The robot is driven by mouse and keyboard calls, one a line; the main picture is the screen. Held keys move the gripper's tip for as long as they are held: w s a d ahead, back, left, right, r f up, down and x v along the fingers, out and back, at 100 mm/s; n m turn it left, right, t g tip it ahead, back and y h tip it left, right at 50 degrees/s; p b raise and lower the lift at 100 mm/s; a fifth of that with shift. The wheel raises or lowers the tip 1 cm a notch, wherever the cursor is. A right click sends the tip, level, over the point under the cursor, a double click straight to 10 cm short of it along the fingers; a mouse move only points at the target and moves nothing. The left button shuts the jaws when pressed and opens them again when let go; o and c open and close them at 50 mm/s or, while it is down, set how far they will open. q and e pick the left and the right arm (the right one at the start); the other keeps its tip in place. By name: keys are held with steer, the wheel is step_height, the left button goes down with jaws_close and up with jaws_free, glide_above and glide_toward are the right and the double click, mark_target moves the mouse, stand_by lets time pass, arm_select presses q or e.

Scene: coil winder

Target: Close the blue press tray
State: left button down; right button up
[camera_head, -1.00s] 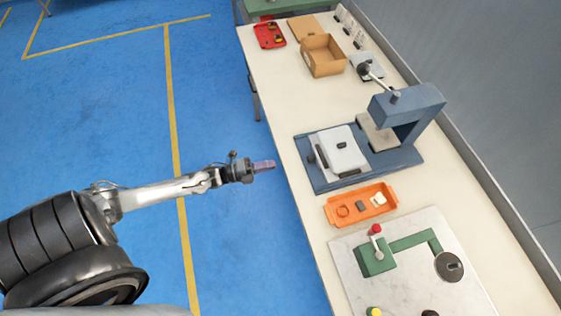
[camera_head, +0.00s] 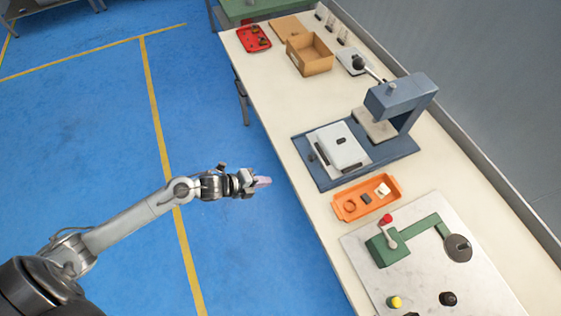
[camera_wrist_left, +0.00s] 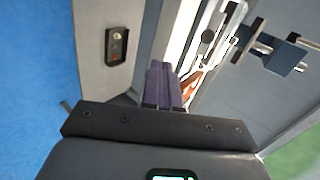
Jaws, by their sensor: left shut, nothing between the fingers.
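The blue press (camera_head: 402,95) stands on the bench on a flat blue base. A dark handle bar (camera_head: 321,154) runs along the tray's near side. My left gripper (camera_head: 264,181) is over the blue floor, short of the bench edge and apart from the tray. Its purple fingers are shut and empty, and also show in the left wrist view (camera_wrist_left: 163,85). My right gripper is out of view.
An orange tray (camera_head: 341,209) with small parts lies just nearer than the press. A cardboard box (camera_head: 309,55) and a red tray (camera_head: 253,38) sit farther back. The floor left of the bench is clear.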

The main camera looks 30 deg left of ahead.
arm_select(q)
step_height(320, 180, up, 4)
steer(key=w, duration=0.1)
steer(key=t+b, duration=0.1)
steer(key=b, duration=0.1)
glide_toward(310, 160)
steer(key=f, duration=0.1)
steer(key=w+f, duration=0.1)
steer(key=d+f, duration=0.1)
steer(key=shift+w+f, duration=0.35)
steer(key=shift+f, duration=0.05)
steer(key=shift+w+d+r, duration=0.1)
steer(key=shift+w+d, duration=0.35)
steer(key=shift+w, duration=0.4)
steer(key=shift+w+d, duration=0.35)
steer(key=shift+w, duration=0.3)
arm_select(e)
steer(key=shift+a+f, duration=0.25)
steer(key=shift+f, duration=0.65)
